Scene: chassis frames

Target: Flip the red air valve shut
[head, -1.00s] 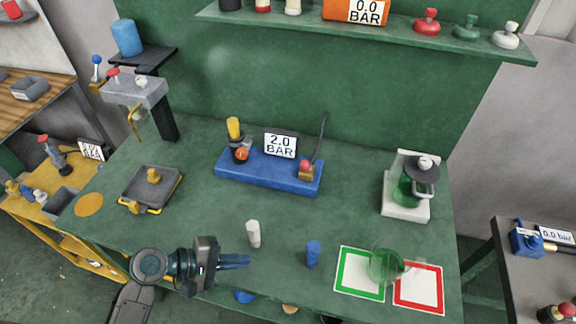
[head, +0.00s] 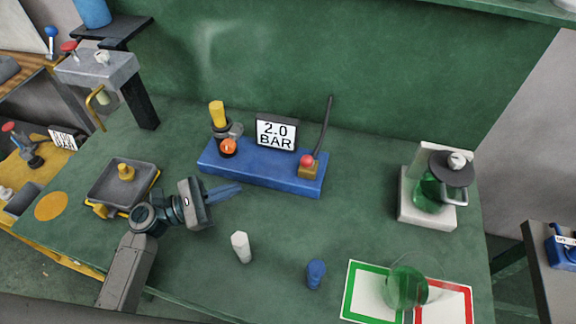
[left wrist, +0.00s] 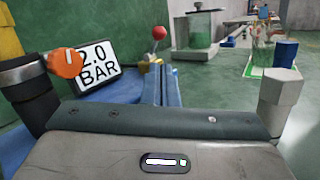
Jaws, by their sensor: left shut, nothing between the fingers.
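The red air valve (head: 306,160) is a red knob on a brass block at the right end of a blue base (head: 260,178). A dark hose or rod rises beside it. In the left wrist view the red knob (left wrist: 158,33) stands on a short stem, beyond my fingers. A gauge sign (head: 276,132) on the base reads 2.0 BAR. My left gripper (head: 238,189) is shut and empty, its blue fingers just in front of the base's left part, left of and apart from the valve. My right gripper is not in view.
An orange knob (head: 228,146) and yellow-topped post (head: 217,114) stand on the base's left end. A grey tray (head: 116,187) is left of my gripper. A white peg (head: 241,247) and blue peg (head: 315,274) stand in front. A glass-jar device (head: 436,190) stands right.

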